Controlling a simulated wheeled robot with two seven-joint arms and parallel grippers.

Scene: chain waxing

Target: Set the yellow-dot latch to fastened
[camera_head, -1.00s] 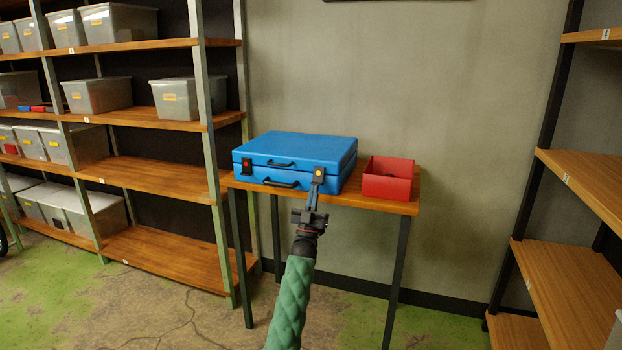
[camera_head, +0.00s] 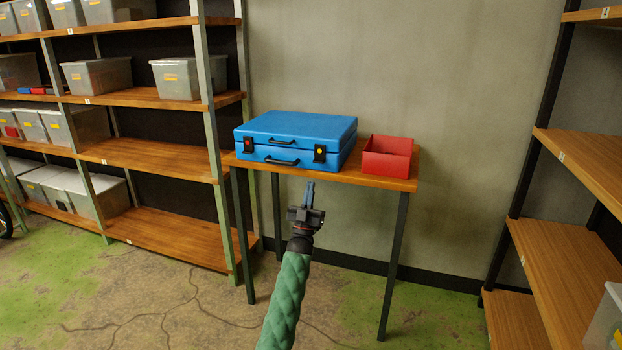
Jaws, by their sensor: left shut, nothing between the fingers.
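A blue case (camera_head: 295,128) lies closed on a small wooden table. The yellow-dot latch (camera_head: 320,153) is a black plate on the right of its front face and stands upright, flat against the case near the lid seam. It looks much like the red-dot latch (camera_head: 248,147) on the left. Whether its catch is engaged is too small to tell. My left gripper (camera_head: 310,184) is shut and empty, pointing up, in front of and below the latch, apart from it. My right gripper is out of view.
An open red bin (camera_head: 387,157) stands right of the case on the wooden table (camera_head: 342,176). Shelves with grey bins stand at left, and a wooden shelf unit (camera_head: 575,165) at right. The floor before the table is clear.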

